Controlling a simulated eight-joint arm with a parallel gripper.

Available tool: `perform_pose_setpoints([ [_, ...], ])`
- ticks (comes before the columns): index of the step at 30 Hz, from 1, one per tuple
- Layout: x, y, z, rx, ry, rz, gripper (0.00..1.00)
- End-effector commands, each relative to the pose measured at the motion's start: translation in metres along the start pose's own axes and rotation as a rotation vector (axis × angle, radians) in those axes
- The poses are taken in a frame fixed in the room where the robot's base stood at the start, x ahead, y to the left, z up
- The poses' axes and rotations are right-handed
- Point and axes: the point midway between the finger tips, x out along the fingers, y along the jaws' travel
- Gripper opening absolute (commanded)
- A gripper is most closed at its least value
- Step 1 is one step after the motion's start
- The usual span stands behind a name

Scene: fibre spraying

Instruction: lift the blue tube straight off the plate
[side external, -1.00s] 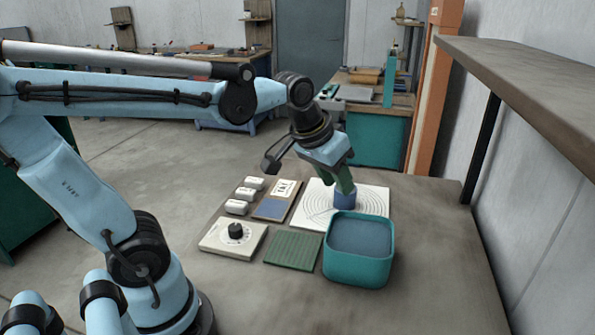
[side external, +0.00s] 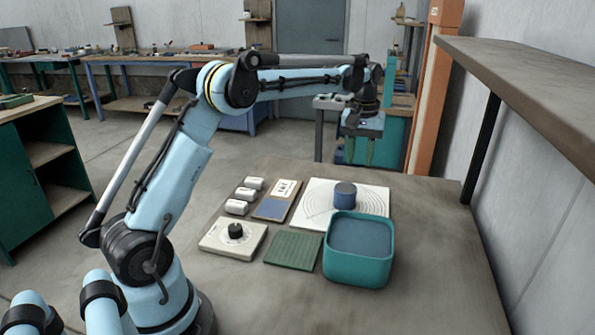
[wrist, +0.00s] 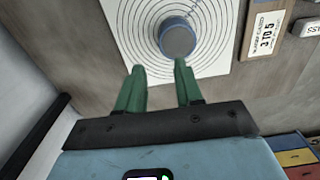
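The blue tube (side external: 345,195) stands upright on the white plate (side external: 374,198) with its printed rings.
A teal bin (side external: 358,270) stands directly in front of the plate. To the left lie a green ridged mat (side external: 293,250), a dial box (side external: 232,238), a card panel (side external: 277,203) and several small white blocks (side external: 237,207). A shelf (side external: 530,95) overhangs the right side.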

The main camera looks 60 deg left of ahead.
Motion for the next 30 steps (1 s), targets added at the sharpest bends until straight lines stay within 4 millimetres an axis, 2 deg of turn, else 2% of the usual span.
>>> perform_pose_setpoints([
  [8,0.017,-0.001,-0.005,-0.02,-0.013,-0.007,0.36],
  [21,0.091,-0.002,-0.004,-0.018,-0.012,-0.007,0.36],
  [30,0.122,-0.002,-0.003,-0.017,-0.012,-0.006,0.36],
])
